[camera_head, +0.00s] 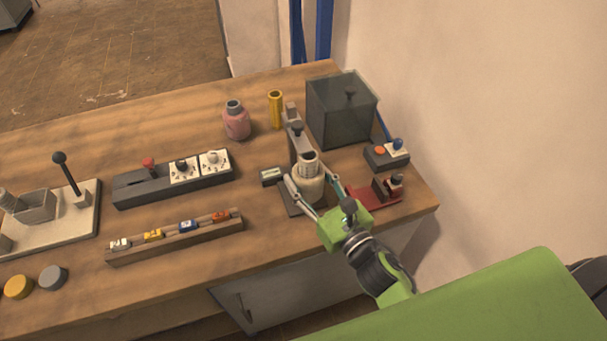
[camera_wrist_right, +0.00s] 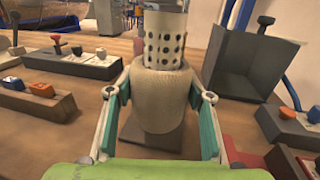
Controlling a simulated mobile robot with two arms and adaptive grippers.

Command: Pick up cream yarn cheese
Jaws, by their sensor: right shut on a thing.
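The cream yarn cheese (camera_head: 309,187) is a pale, wide spool around a light perforated tube. My right gripper (camera_head: 312,192) is shut on it, one finger on each side. In the right wrist view the yarn cheese (camera_wrist_right: 160,95) stands upright between the fingers of the right gripper (camera_wrist_right: 160,110), above a dark grey plate. I cannot tell whether it touches the plate. The left gripper is in neither view.
A dark grey open box (camera_head: 340,112) stands behind on the right. A pink jar (camera_head: 236,122) and a yellow cylinder (camera_head: 275,110) stand behind. A red device (camera_head: 376,197) sits close on the right. A switch panel (camera_head: 150,187) and a rack of coloured pieces (camera_head: 175,237) lie left.

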